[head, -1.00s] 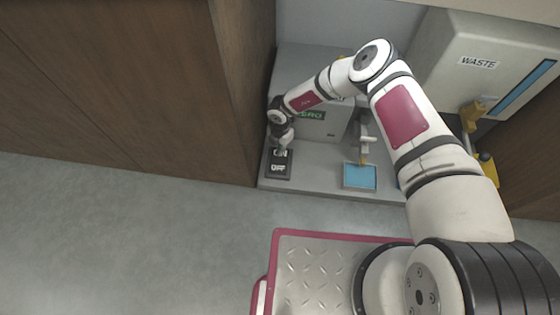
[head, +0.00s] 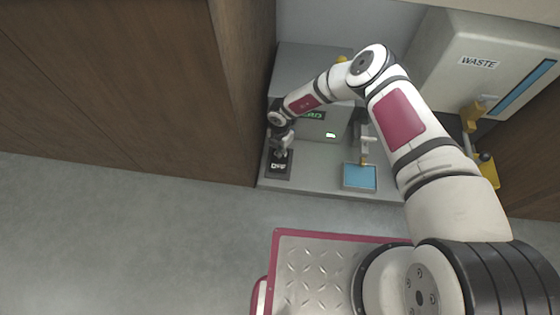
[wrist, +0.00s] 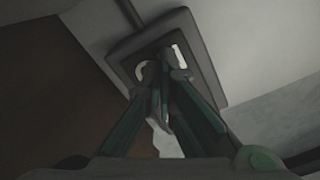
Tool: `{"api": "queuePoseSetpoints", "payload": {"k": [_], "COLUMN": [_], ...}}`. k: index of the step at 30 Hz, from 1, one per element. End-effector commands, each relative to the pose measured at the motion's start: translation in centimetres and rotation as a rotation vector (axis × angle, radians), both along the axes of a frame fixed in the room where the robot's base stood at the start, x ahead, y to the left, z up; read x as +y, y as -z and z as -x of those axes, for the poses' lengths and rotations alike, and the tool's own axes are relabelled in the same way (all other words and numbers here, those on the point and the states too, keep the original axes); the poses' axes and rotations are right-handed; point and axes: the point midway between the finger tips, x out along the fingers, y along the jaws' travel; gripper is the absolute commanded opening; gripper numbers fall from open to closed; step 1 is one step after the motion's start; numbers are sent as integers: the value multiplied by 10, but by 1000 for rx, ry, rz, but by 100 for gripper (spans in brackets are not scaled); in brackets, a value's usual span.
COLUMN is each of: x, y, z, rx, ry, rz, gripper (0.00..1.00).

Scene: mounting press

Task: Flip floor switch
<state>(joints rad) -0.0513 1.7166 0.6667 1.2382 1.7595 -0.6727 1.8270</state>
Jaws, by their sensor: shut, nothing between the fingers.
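The floor switch (head: 278,166) is a dark plate with white lettering on the front left of the grey press base. In the head view OFF is readable, and its upper part is covered by my gripper (head: 282,152). In the wrist view the switch plate (wrist: 200,60) shows its rim and bits of white lettering. My gripper (wrist: 165,62) is shut and empty, its fingertips together over the plate. They look very close to it; I cannot tell whether they touch. The switch lever itself is hidden by the fingers.
A brown wooden panel (head: 240,100) stands close left of the switch. The grey base (head: 325,185) carries a blue pad (head: 359,177). A WASTE bin (head: 475,75) stands at the back right. Open floor (head: 130,240) lies in front and to the left.

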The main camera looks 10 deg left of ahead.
Motion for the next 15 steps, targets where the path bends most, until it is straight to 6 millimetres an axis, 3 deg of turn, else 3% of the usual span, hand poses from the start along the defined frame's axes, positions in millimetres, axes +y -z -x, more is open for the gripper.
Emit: {"api": "queuePoseSetpoints", "payload": {"k": [15], "x": [0], "y": [-35], "z": [0], "rx": [0], "ry": [-1], "rz": [0], "gripper": [0]}}
